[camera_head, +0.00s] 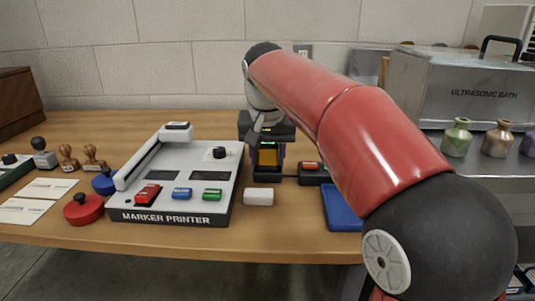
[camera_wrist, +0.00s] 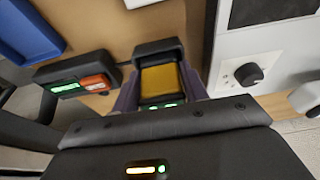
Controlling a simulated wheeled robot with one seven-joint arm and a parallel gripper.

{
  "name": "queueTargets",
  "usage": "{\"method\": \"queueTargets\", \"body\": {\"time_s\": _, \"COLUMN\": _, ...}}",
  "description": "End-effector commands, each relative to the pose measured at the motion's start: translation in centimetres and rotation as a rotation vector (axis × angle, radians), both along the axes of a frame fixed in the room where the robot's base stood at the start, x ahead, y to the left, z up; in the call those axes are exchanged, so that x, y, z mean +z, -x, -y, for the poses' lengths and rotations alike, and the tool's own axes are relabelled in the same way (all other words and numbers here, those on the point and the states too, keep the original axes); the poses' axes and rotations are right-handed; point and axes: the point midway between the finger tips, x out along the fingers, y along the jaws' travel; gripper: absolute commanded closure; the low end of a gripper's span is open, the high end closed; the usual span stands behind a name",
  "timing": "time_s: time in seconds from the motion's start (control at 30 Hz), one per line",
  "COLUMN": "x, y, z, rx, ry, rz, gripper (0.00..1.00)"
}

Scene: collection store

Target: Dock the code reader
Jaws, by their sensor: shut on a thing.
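In the wrist view the yellow body of the reader (camera_wrist: 160,79) shows between the two purple fingers (camera_wrist: 160,92), with a wider black end beyond. I cannot tell whether that end touches the table. A black box (camera_head: 313,173) with a red-orange and a green patch stands just right of the reader; I cannot tell whether it is the dock.
The marker printer (camera_head: 175,180) stands close on the left. A white block (camera_head: 258,197) lies in front and a blue tray (camera_head: 341,207) to the right. Stamps (camera_head: 68,158) and red (camera_head: 83,209) and blue pads are farther left. The ultrasonic bath (camera_head: 460,90) stands behind right.

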Motion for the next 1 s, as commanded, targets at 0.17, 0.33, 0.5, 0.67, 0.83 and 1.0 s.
{"method": "queueTargets", "body": {"time_s": 0.17, "x": -0.3, "y": 0.0, "z": 0.0, "rx": 0.000, "ry": 0.000, "rz": 0.001, "gripper": 0.54}}
{"method": "queueTargets", "body": {"time_s": 0.33, "x": -0.2, "y": 0.0, "z": 0.0, "rx": 0.000, "ry": 0.000, "rz": 0.001, "gripper": 0.47}}
{"method": "queueTargets", "body": {"time_s": 0.5, "x": -0.1, "y": 0.0, "z": 0.0, "rx": 0.000, "ry": 0.000, "rz": 0.000, "gripper": 0.47}}
{"method": "queueTargets", "body": {"time_s": 0.67, "x": 1.2, "y": 0.3, "z": 0.0, "rx": 0.000, "ry": 0.000, "rz": 0.001, "gripper": 0.47}}
{"method": "queueTargets", "body": {"time_s": 0.83, "x": 2.5, "y": 0.7, "z": 0.0, "rx": 0.000, "ry": 0.000, "rz": 0.001, "gripper": 0.47}}
{"method": "queueTargets", "body": {"time_s": 1.0, "x": 3.6, "y": 1.0, "z": -0.1, "rx": 0.001, "ry": -0.001, "rz": 0.001, "gripper": 0.47}}
